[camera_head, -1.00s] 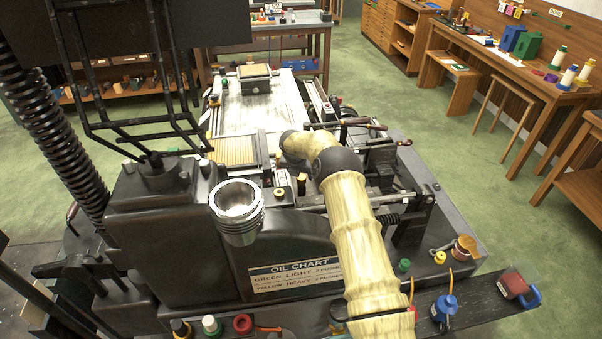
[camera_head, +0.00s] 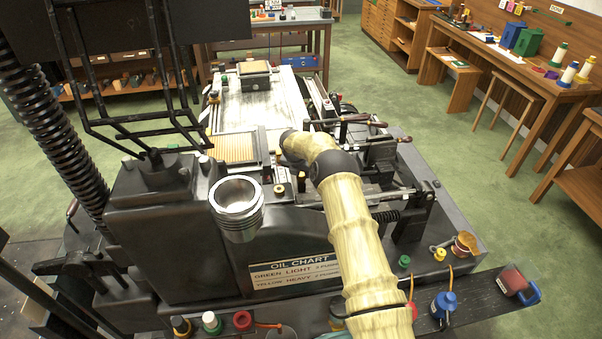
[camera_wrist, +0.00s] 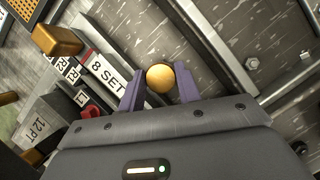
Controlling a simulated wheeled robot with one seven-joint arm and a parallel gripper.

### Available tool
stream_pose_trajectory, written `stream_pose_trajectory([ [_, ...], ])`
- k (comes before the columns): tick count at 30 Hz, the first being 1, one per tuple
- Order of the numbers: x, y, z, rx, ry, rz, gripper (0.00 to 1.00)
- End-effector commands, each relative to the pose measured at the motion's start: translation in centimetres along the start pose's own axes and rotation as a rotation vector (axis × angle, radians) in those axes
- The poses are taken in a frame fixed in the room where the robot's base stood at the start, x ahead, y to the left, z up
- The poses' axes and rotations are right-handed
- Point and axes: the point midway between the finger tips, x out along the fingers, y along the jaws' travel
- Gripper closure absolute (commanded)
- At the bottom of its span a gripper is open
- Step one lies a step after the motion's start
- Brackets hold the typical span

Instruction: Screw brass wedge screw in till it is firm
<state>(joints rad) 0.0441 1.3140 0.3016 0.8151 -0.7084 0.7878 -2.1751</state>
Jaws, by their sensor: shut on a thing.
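The brass screw (camera_wrist: 160,78) shows its round gold head from above in the wrist view. My gripper (camera_wrist: 158,88) has its two purple fingers on either side of that head and is shut on it. The screw's shank and its hole are hidden below the head, so I cannot tell how deep it sits. In the head view my pale arm bends down over the machine's bed, and the fingers and the held screw are hidden behind it.
A brass block (camera_wrist: 57,40) stands near a strip labelled "8 SET" (camera_wrist: 106,72) in the wrist view. In the head view, small brass knobs (camera_head: 279,190) stand left of my arm. Dark-handled levers (camera_head: 355,122) lie close to its right. A metal cup (camera_head: 237,200) stands in front.

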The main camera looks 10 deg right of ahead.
Motion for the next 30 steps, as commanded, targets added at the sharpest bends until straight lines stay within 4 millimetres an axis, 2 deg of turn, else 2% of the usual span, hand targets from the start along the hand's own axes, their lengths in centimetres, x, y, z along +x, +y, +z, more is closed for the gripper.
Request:
stream_pose_trajectory([
  [6,0.51,0.14,-0.11,0.127,-0.005,-0.053,0.89],
  [15,0.17,0.17,0.01,0.326,-0.004,-0.135,0.89],
  [26,-0.09,0.20,0.04,0.350,-0.001,-0.143,0.89],
  [27,-0.09,0.20,0.04,0.349,-0.001,-0.142,0.65],
  [30,-0.08,0.20,0.04,0.349,-0.001,-0.142,0.45],
])
